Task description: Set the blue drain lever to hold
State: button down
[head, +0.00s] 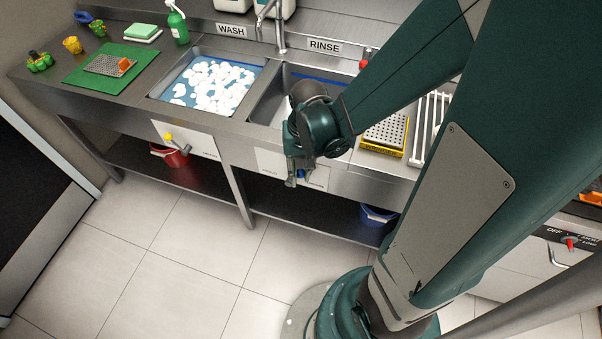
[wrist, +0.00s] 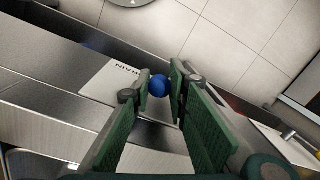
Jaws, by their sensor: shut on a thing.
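The blue drain lever ends in a round blue knob (wrist: 158,84), which sits between the fingertips of my gripper (wrist: 160,86) in the wrist view. My gripper is shut on this knob. In the head view my gripper (head: 296,178) hangs at the front face of the sink counter, below the rinse basin (head: 262,110). A little of the blue lever (head: 302,174) shows there beside the fingers. The white label plate (wrist: 104,84) behind the lever is partly covered by the fingers; "DRAIN" is readable on it. The lever's shaft and exact setting are hidden.
A yellow-knobbed lever (head: 170,137) is on the front panel under the wash basin (head: 164,98). A red bucket (head: 168,155) and a blue bucket (head: 377,216) stand on the lower shelf. The tiled floor (head: 170,265) in front is clear.

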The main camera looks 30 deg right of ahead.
aim_at(288, 181)
jog(key=shift+w+a+r+g+h+b, duration=0.25)
jog(key=shift+w+a+g+h+b, duration=0.1)
jog(key=shift+w+a+g+h, duration=0.4)
jog(key=shift+w+a+r+g+h+b, duration=0.1)
jog(key=shift+w+a+g+h+b, duration=0.3)
jog(key=shift+g+h, duration=0.25)
jog(key=shift+w+a+r+g+h+b, duration=0.1)
jog(key=shift+w+a+g+h+b, duration=0.15)
jog(key=shift+g+h+b, duration=0.3)
jog(key=c, duration=2.5)
grip_release()
jog(key=shift+w+a+r, duration=0.1)
jog(key=shift+r, duration=0.05)
jog(key=shift+v, duration=5.85)
